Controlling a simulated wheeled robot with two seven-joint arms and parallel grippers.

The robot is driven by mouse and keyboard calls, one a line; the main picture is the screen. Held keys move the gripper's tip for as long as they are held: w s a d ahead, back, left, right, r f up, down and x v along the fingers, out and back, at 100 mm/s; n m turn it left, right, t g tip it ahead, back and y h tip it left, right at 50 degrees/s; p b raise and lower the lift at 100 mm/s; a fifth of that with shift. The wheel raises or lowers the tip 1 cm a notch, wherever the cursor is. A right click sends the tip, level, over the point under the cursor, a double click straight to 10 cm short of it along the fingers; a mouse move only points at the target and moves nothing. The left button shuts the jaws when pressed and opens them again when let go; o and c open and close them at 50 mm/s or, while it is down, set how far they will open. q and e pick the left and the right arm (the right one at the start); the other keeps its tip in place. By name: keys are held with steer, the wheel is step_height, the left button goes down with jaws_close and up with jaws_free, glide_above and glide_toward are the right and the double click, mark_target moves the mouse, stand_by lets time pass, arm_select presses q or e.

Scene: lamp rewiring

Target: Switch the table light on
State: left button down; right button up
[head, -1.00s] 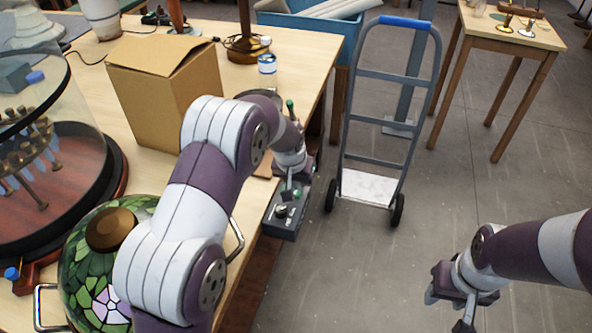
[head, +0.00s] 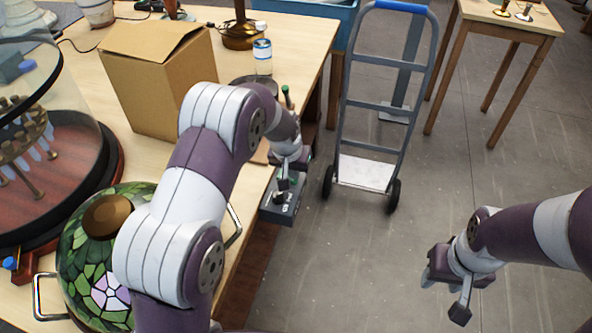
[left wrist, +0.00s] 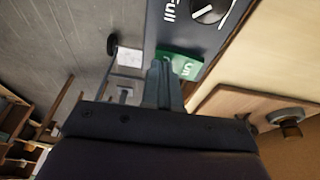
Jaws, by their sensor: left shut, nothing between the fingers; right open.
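A dark grey control box (head: 284,212) sits at the table's right edge in the head view. The left wrist view shows it close up, with a black-and-white dial (left wrist: 209,10), the word "Full" and a green switch (left wrist: 180,64) marked "On". My left gripper (head: 284,182) is over the box, its jaws shut and empty. In the left wrist view its fingertips (left wrist: 161,68) are right beside the green switch; I cannot tell whether they touch it. My right gripper (head: 445,296) is open and empty over the floor, away from the table.
A stained-glass shade (head: 85,270), a glass-covered display (head: 50,160), a cardboard box (head: 150,85) and a bottle (head: 262,58) stand on the table. A grey hand truck (head: 365,170) stands just right of the table. The floor between it and my right arm is clear.

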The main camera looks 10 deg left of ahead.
arm_select(q)
steer(key=shift+a+r, duration=0.2)
steer(key=shift+a, duration=0.3)
steer(key=shift+r, duration=0.15)
steer(key=r+p, duration=0.4)
steer(key=r, duration=0.1)
steer(key=shift+w+d, duration=0.1)
steer(key=shift+d, duration=0.15)
steer(key=shift+s+d+r+b, duration=0.25)
steer(key=shift+s+b, duration=0.05)
steer(key=shift+b, duration=0.2)
steer(key=d+v, duration=0.1)
steer(key=v, duration=0.7)
steer(key=shift+d+b, duration=0.3)
steer(key=shift+d, duration=0.1)
